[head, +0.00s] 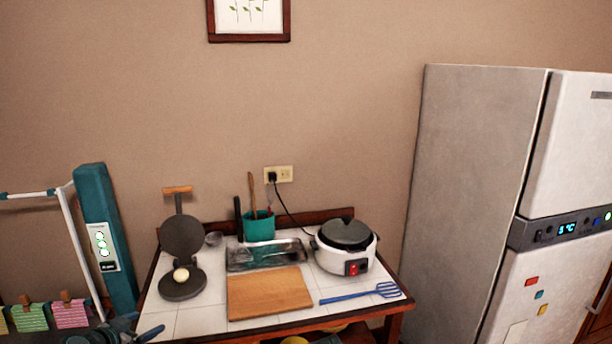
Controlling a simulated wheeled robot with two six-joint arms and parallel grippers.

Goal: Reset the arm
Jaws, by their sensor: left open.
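My left gripper (114,336) shows at the bottom left edge of the head view, partly cut off by the frame. It is open and I see nothing between its fingers. It is at the front left corner of the tiled table (196,321), left of the cutting board and in front of the round black press. My right gripper is not in view.
An open black press (183,238) with a pale ball (181,275) on its lower plate stands on the table. Beside it are a wooden board (268,292), metal tray (290,245), teal utensil holder (259,226), white cooker (345,258) and blue spatula (362,294). A fridge (470,190) stands right.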

